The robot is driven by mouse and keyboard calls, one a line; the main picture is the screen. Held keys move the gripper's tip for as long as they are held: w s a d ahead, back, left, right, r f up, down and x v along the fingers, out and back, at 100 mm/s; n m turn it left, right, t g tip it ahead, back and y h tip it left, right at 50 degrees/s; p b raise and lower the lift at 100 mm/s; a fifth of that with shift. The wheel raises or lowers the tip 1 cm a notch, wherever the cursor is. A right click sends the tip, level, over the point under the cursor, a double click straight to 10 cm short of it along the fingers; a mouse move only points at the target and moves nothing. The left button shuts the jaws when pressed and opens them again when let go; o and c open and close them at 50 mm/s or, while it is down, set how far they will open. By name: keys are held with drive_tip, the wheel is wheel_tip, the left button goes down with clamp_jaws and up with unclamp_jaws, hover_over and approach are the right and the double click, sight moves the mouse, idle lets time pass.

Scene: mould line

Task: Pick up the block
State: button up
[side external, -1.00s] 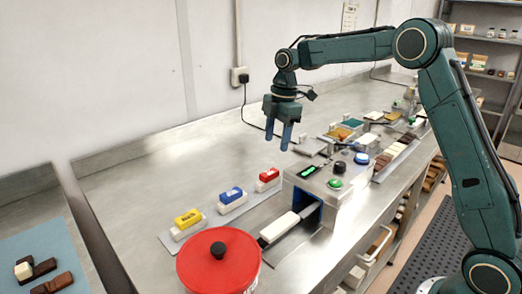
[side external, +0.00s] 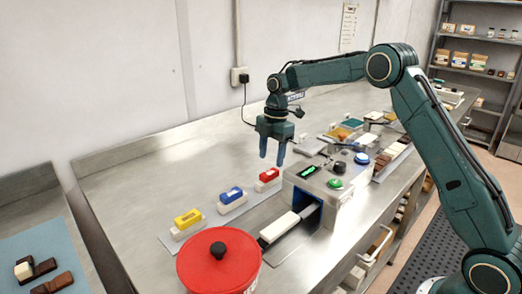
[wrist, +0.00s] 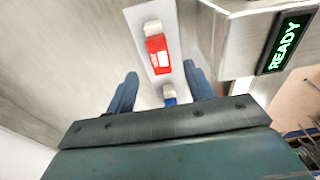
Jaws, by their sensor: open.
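Several blocks stand in a row on a thin grey strip: a yellow-topped block (side external: 188,217), a blue-topped block (side external: 231,194) and a red-topped block (side external: 268,174), each with a white lower part. A white block (side external: 279,228) with a dark end lies in the machine's channel. Which one the task means cannot be told. My gripper (side external: 272,159) is open and empty, pointing down above the red-topped block without visible contact. In the wrist view the red-topped block (wrist: 158,57) shows between and beyond my fingertips (wrist: 161,69); the blue-topped block (wrist: 170,98) is partly hidden by my gripper.
A machine (side external: 325,185) with buttons and a green READY display (wrist: 284,43) stands close right of the row. A red round lidded pot (side external: 218,262) is at the front. Trays and small parts crowd the bench's far right. The steel bench (side external: 150,165) behind the row is clear.

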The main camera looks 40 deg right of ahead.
sight(269, 172)
drive_tip(key=shift+f, duration=0.1)
drive_tip(key=shift+a+f, duration=0.15)
drive_tip(key=shift+f, duration=1.05)
drive_tip(key=shift+a+f, duration=0.15)
drive_tip(key=shift+f, duration=1.05)
drive_tip(key=shift+c, duration=0.4)
drive_tip(key=c, duration=1)
